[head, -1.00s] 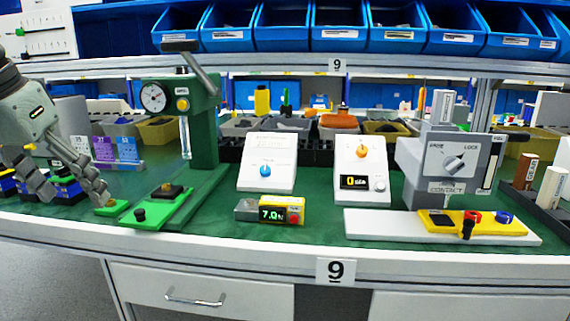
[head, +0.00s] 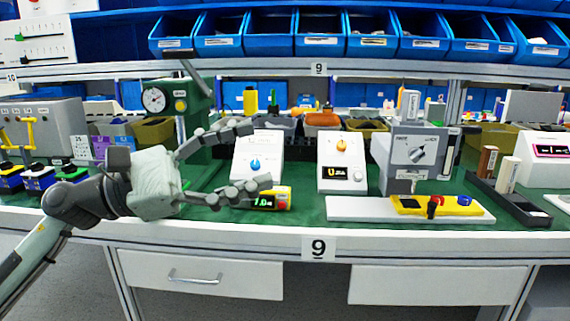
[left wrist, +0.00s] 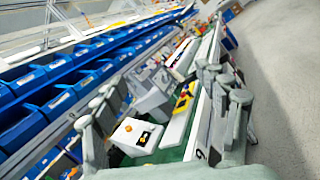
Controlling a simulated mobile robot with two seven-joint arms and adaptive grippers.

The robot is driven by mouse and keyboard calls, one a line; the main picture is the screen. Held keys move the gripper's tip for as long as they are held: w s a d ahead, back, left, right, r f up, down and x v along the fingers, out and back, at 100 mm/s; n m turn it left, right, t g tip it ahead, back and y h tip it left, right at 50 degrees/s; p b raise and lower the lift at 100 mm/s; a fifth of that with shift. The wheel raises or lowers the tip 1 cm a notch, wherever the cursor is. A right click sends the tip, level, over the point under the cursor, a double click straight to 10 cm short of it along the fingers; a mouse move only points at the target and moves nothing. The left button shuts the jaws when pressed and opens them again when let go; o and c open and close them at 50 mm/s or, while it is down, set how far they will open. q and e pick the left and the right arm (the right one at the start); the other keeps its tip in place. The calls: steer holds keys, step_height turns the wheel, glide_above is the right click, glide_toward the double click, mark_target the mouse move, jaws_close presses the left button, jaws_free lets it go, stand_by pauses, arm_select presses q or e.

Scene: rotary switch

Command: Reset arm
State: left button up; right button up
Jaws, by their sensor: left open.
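My left gripper (head: 256,160) is open in the head view, its two fingers spread wide and pointing right. It is in front of the bench, before the white box with the blue knob (head: 255,165) and the yellow-grey display (head: 283,197), and partly hides both. Nothing is between its fingers. In the left wrist view the fingers (left wrist: 165,120) are spread at left and right. My right gripper is in neither view.
A white box with an orange knob (head: 342,150), a grey switch unit (head: 408,150) and a yellow plate with red and blue knobs (head: 437,205) stand on the green bench top. A green press (head: 196,105) stands at left. Blue bins (head: 320,35) line the shelf. The floor before the bench is clear.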

arm_select(q)
steer(key=w+a+f+n+t+y, duration=0.5)
steer(key=n+t, duration=0.3)
steer(key=n, duration=0.6)
steer(key=w+a+f+n+t+y, duration=0.3)
steer(key=w+a+n+t+y, duration=0.4)
steer(key=n, duration=0.7)
steer(key=s+a+f+n+g+y+p, duration=0.1)
steer(key=a+f+n+y, duration=0.3)
steer(key=f+n, duration=0.4)
steer(key=s+a+f+n+g+y, duration=0.1)
steer(key=a+f+n+y, duration=0.25)
steer(key=f+n, duration=0.4)
steer(key=s+a+f+n+g+y, duration=0.15)
steer(key=s+f+n+g, duration=0.35)
steer(key=f, duration=0.7)
steer(key=s+a+f+n+g+y, duration=0.1)
steer(key=s+a+f+n+g, duration=0.15)
steer(key=s+f, duration=0.65)
steer(key=s+d+f+n+g, duration=0.2)
steer(key=s+f+n+g, duration=0.2)
steer(key=s+f, duration=0.9)
steer(key=s+g, duration=0.2)
steer(key=g, duration=0.1)
steer(key=shift+n+h+p, duration=0.4)
